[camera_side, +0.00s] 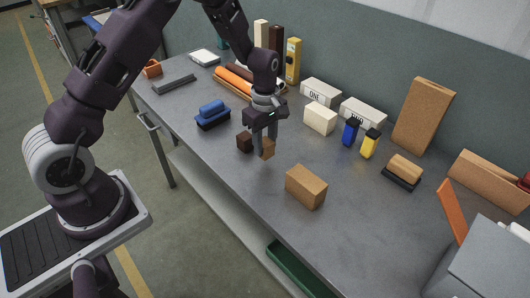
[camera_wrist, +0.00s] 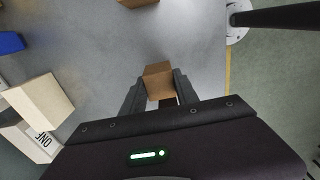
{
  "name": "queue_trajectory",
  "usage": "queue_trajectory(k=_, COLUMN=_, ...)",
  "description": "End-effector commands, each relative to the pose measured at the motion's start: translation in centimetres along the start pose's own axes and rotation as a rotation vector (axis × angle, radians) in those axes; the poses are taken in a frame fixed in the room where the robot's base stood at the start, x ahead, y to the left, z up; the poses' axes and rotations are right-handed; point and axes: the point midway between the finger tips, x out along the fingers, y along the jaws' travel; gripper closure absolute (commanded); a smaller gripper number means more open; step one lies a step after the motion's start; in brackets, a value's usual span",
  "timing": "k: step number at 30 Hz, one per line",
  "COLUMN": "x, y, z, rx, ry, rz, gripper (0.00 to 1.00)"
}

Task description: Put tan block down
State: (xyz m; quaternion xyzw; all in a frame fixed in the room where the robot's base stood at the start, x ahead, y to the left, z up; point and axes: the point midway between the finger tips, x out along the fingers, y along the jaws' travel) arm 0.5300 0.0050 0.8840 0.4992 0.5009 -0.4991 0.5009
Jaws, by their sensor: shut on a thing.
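My gripper (camera_side: 263,140) points down over the middle of the table and is shut on a small tan block (camera_side: 267,148). In the wrist view the tan block (camera_wrist: 158,78) sits between the two fingertips (camera_wrist: 157,88). Whether its underside touches the table I cannot tell. A small dark brown block (camera_side: 244,141) is just left of the fingers in the side view. A larger tan brick (camera_side: 306,187) lies on the table to the right and nearer the front edge; its edge shows at the top of the wrist view (camera_wrist: 138,3).
The grey table (camera_side: 235,177) is bare around the gripper toward the front edge. A cream block (camera_side: 319,118), white boxes (camera_side: 321,93), blue (camera_side: 350,132) and yellow (camera_side: 370,143) bottles stand behind. A blue brush (camera_side: 212,114) lies left; a wooden-backed brush (camera_side: 402,171) lies right.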

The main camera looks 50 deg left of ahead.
Motion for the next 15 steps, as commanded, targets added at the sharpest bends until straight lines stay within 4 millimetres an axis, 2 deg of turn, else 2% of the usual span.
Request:
queue_trajectory(k=6, x=3.5, y=-0.1, z=0.0, rx=0.000, ry=0.000, rz=-0.001, gripper=1.00)
queue_trajectory(k=15, x=3.7, y=0.0, z=0.0, rx=0.002, ry=0.000, rz=0.000, gripper=1.00)
